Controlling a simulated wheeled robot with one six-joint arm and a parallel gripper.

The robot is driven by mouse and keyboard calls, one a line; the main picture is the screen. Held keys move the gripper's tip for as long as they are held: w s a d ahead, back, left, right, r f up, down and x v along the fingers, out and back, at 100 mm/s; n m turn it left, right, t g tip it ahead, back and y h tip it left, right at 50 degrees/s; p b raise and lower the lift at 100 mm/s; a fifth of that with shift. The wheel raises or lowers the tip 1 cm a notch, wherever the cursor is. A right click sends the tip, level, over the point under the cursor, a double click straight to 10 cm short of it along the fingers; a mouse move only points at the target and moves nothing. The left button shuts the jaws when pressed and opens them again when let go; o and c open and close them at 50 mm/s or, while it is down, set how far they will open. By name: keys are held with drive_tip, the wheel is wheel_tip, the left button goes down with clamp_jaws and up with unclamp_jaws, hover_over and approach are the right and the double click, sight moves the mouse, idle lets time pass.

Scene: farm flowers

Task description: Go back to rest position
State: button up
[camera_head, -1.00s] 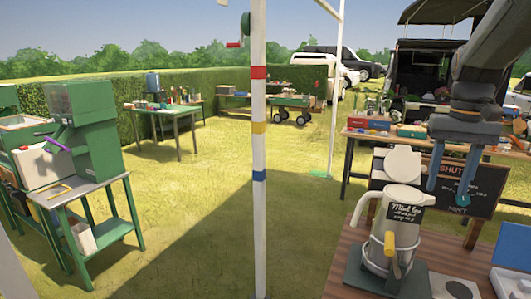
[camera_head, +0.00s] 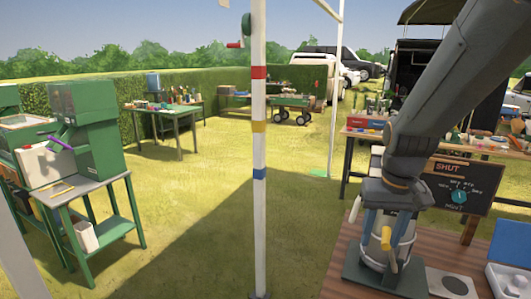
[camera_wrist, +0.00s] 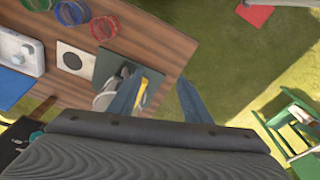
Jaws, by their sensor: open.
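My gripper (camera_head: 387,225) hangs pointing down at the right of the head view, in front of a cream jug-like machine (camera_head: 375,258). Its blue fingers stand apart with nothing held between them. They also show in the wrist view (camera_wrist: 160,95). The machine stands on a dark green base at the left of a wooden table, and my arm hides most of it. Its yellow lever (camera_head: 387,238) shows between the fingers in the picture. In the wrist view the left finger overlaps the machine, and the right finger is over grass. I cannot tell whether anything touches.
The wooden table (camera_wrist: 150,40) carries several coloured rings, a round dark pad (camera_wrist: 72,60) and a white device (camera_wrist: 18,50). A chalkboard (camera_head: 455,190) stands behind. A striped pole (camera_head: 259,140) rises mid-view. Green machines (camera_head: 85,130) stand left. Open grass lies between.

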drive_tip(key=s+a+f+b, duration=0.2)
drive_tip(key=s+a+f, duration=0.1)
drive_tip(key=f, duration=0.2)
drive_tip(key=s+a+f+n+b, duration=0.1)
drive_tip(key=s+a+f+b, duration=0.1)
drive_tip(key=s+a+f, duration=0.2)
drive_tip(key=shift+a+f+n, duration=0.15)
drive_tip(key=shift+f+n, duration=0.15)
drive_tip(key=shift+f, duration=0.5)
drive_tip(key=shift+c, duration=1.6)
